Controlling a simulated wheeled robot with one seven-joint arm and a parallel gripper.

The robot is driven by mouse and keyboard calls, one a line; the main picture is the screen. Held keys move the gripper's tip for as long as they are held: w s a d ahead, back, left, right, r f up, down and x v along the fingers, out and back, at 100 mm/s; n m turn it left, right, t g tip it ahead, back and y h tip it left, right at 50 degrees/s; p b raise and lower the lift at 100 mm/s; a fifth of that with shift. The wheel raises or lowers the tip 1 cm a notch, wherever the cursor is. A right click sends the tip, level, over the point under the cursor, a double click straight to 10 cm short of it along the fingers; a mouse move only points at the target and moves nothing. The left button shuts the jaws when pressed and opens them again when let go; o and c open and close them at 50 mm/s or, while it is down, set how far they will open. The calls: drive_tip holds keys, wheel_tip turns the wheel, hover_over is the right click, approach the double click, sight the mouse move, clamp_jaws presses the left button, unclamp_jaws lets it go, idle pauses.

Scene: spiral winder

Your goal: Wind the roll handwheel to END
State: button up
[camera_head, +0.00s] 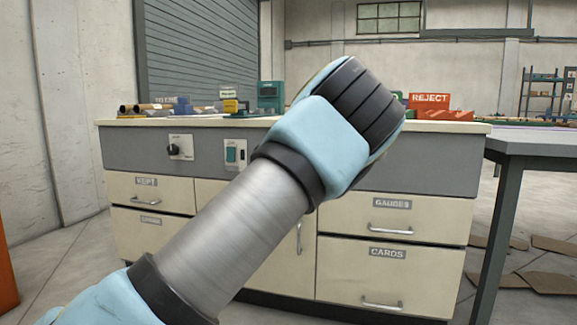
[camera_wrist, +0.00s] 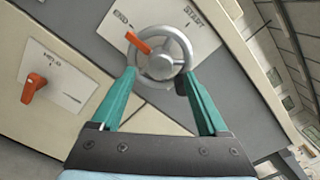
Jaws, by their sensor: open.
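The roll handwheel (camera_wrist: 172,37) is a grey wheel with a round hub, mounted on a pale plate (camera_wrist: 203,42) in the wrist view. An orange piece (camera_wrist: 138,42) on the wheel points to the upper left, toward the END mark (camera_wrist: 122,19). The START mark (camera_wrist: 194,16) is at the upper right. My gripper (camera_wrist: 156,77) is open, its teal fingers to either side of the wheel's near edge. I cannot tell whether they touch the rim. In the head view the handwheel and my fingers are not visible; my forearm and wrist cover the bench's middle.
An orange knob (camera_wrist: 35,82) sits on a plate left of the wheel. In the head view, a black knob (camera_head: 174,150) and a green switch (camera_head: 232,153) are on the bench front. A red REJECT bin (camera_head: 430,104) stands at the right, beside a grey table (camera_head: 535,146).

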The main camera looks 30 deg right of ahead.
drive_tip(key=p+v, duration=0.1)
drive_tip(key=v, duration=0.5)
drive_tip(key=shift+s+a, duration=0.2)
drive_tip(key=shift+s, duration=0.05)
idle(0.7)
drive_tip(key=w+a+f+n+g+y, duration=0.1)
drive_tip(key=w+a+f+n+y, duration=0.2)
drive_tip(key=a+n, duration=0.45)
drive_tip(key=a+f+n+y, duration=0.4)
drive_tip(key=a+f, duration=0.2)
drive_tip(key=a, duration=0.5)
drive_tip(key=w+a+f+n+g+y, duration=0.1)
drive_tip(key=w+a+f+n+y, duration=0.2)
drive_tip(key=a+n, duration=0.45)
drive_tip(key=s+a+f+n+g+y, duration=0.2)
drive_tip(key=s+a+f+n+g, duration=0.25)
drive_tip(key=s+a+n, duration=0.5)
drive_tip(key=s+a+n+g, duration=0.25)
drive_tip(key=s+a, duration=0.25)
drive_tip(key=s, duration=0.3)
drive_tip(key=s+a+n+g, duration=0.2)
drive_tip(key=s+a+n, duration=0.25)
drive_tip(key=s, duration=0.35)
wheel_tip(320, 180, up, 38)
drive_tip(key=p, duration=3.7)
drive_tip(key=shift+s+g, duration=0.3)
drive_tip(key=shift+s, duration=0.1)
